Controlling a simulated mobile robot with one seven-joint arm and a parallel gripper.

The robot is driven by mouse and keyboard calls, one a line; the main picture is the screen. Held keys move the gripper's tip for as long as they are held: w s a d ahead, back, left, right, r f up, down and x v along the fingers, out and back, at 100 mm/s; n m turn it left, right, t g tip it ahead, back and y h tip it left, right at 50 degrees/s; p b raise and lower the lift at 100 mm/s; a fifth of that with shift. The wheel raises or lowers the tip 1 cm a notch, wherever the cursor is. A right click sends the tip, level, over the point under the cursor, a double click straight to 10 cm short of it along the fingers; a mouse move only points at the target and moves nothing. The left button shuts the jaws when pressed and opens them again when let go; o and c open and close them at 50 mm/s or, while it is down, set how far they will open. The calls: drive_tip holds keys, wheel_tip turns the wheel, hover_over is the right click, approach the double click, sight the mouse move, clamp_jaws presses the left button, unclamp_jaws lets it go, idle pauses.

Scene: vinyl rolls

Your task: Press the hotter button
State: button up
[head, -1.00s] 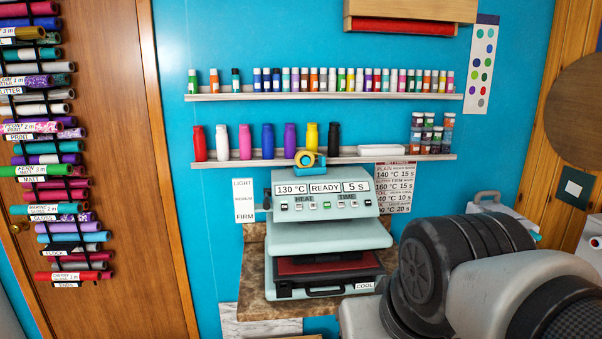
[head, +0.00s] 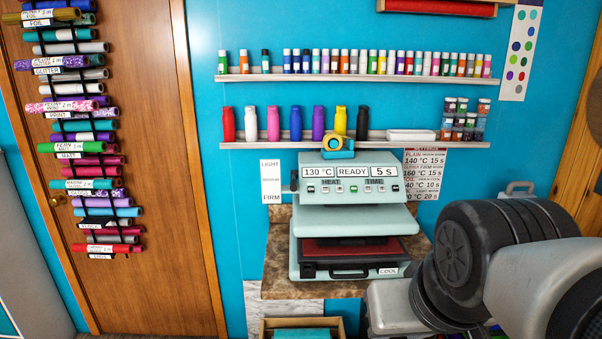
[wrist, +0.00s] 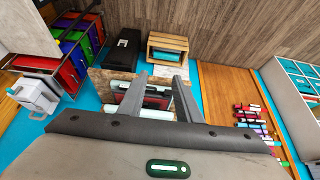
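The heat press (head: 350,215) stands on a brown stone-look counter, its pale green head raised above a dark red pad. Its front panel (head: 352,178) reads 130 °C, READY and 5 s. A row of small buttons sits under the HEAT and TIME labels; the button pair under HEAT (head: 324,189) is at the left, too small to read its marks. In the wrist view, my gripper (wrist: 160,80) has two grey fingers spread apart with nothing between them. The press (wrist: 150,98) shows beyond and between the fingers. My gripper does not show in the head view and is apart from the press.
My arm (head: 470,260) fills the lower right of the head view. A settings chart (head: 424,174) and a LIGHT-to-FIRM card (head: 271,181) flank the press. Shelves of bottles (head: 318,124) hang above. A vinyl roll rack (head: 85,150) is on the door at left. A wooden box (head: 300,325) is below.

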idle(0.3)
clamp_jaws()
idle(1.6)
